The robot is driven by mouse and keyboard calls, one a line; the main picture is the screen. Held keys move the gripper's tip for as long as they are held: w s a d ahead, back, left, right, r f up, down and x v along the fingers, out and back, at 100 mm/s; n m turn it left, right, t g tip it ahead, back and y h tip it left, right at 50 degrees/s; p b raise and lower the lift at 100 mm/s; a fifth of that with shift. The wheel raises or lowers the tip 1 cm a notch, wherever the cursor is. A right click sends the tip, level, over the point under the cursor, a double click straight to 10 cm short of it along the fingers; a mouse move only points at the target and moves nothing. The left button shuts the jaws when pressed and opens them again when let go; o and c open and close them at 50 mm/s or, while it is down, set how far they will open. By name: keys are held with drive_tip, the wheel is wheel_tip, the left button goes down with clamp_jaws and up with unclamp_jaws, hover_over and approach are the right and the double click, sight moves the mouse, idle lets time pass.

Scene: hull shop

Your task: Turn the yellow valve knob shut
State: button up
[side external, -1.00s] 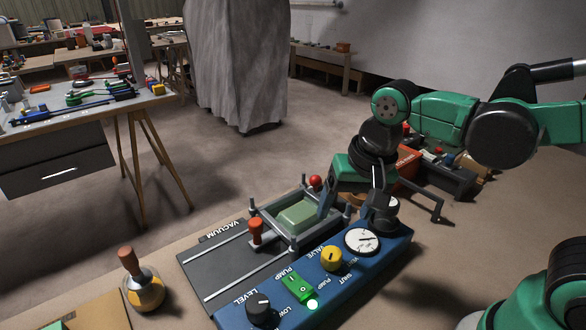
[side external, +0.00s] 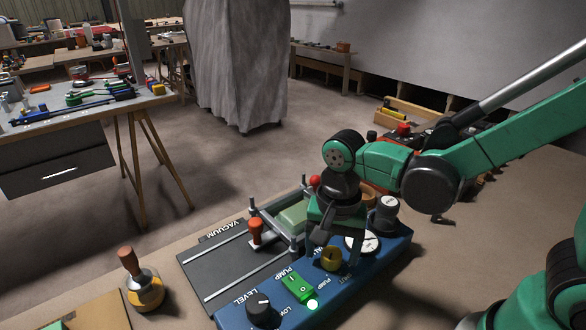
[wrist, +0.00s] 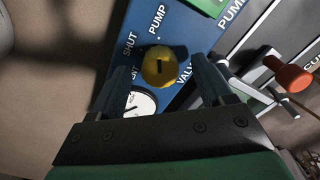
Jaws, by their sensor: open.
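The yellow valve knob (side external: 330,260) sits on the blue panel (side external: 285,290), beside the green pump switch (side external: 297,285). In the wrist view the knob (wrist: 158,70) shows a short dark mark running roughly up and down the picture. The labels SHUT, PUMP and VENT lie around it; I cannot tell for sure which one the mark points to. My gripper (side external: 333,246) is open, pointing down over the knob. In the wrist view my gripper (wrist: 160,74) has one finger on each side of the knob, with gaps. I cannot tell how far down the fingertips are.
A white-faced gauge (side external: 363,243) stands close behind the knob, partly hidden by my gripper. The black level knob (side external: 259,306) is at the panel's near end. A clamp frame with an orange-handled lever (side external: 256,232) stands beside the panel.

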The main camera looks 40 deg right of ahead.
clamp_jaws()
drive_tip(key=shift+n, duration=0.5)
drive_tip(key=n, duration=0.4)
drive_tip(key=shift+n, duration=0.3)
drive_tip(key=n, duration=0.6)
drive_tip(key=shift+n, duration=0.3)
unclamp_jaws()
